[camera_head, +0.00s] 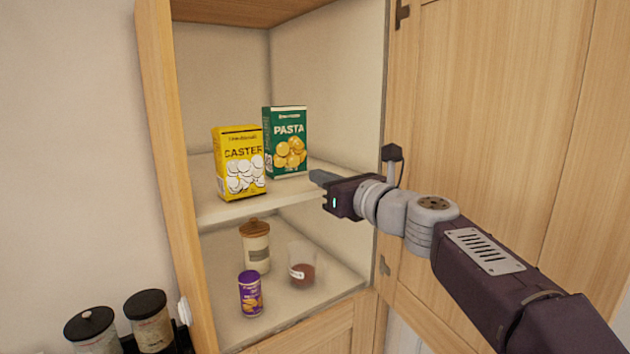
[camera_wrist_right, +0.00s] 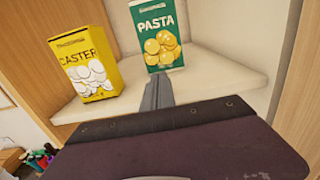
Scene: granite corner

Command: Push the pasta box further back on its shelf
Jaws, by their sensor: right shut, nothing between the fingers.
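The green pasta box (camera_head: 287,150) stands upright on the upper shelf (camera_head: 225,209) of the open cupboard, behind and to the right of a yellow caster box. My right gripper (camera_head: 318,176) reaches in from the right at shelf height, its fingers shut and empty, near the right lower side of the pasta box. In the right wrist view the pasta box (camera_wrist_right: 159,40) stands just beyond the shut fingertips (camera_wrist_right: 159,82). I cannot tell whether they touch it. My left gripper is not in view.
The yellow caster box (camera_head: 240,163) stands nearer the shelf's front edge, on the left. Below are a lidded jar (camera_head: 256,248), a purple can (camera_head: 250,294) and a glass (camera_head: 301,266). The open cupboard door (camera_head: 480,110) is on the right. Bare shelf shows right of the pasta box.

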